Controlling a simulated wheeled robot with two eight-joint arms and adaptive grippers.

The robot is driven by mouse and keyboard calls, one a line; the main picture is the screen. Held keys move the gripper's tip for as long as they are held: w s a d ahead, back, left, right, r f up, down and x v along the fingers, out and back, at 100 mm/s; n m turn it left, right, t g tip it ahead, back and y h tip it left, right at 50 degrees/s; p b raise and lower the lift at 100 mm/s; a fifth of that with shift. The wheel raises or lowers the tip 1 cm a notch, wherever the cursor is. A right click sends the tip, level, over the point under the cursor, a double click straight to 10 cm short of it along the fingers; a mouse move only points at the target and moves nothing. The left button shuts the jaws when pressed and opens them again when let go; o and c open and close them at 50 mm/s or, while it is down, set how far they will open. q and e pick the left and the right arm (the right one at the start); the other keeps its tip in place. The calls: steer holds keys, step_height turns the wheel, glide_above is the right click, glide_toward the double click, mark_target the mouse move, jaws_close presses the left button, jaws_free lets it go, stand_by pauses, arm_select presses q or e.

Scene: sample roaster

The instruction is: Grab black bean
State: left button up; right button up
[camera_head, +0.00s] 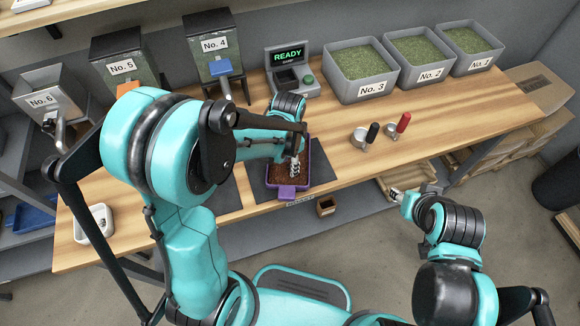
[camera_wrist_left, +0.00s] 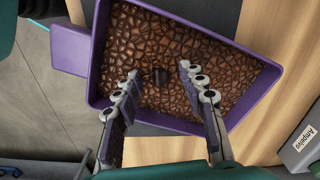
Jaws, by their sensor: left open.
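A single black bean (camera_wrist_left: 159,76) lies among brown beans (camera_wrist_left: 180,45) in a purple tray (camera_wrist_left: 70,48), seen in the left wrist view. In the head view the purple tray (camera_head: 288,190) sits on a dark mat on the wooden table. My left gripper (camera_wrist_left: 160,102) is open over the tray, one finger on each side of the black bean and apart from it in the picture. In the head view my left gripper (camera_head: 294,172) is over the tray, and the black bean cannot be made out. My right gripper (camera_head: 397,194) is off the table's front edge, away from the tray.
Green bean bins (camera_head: 362,72) stand at the back right. A scale reading READY (camera_head: 290,72) stands behind the tray. Two small scoops, one with a black handle (camera_head: 372,132) and one with a red handle (camera_head: 403,122), lie right of the tray. Numbered hoppers (camera_head: 214,45) stand at the back left.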

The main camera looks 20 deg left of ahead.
arm_select(q)
steer(key=c, duration=0.8)
steer(key=shift+r, duration=0.1)
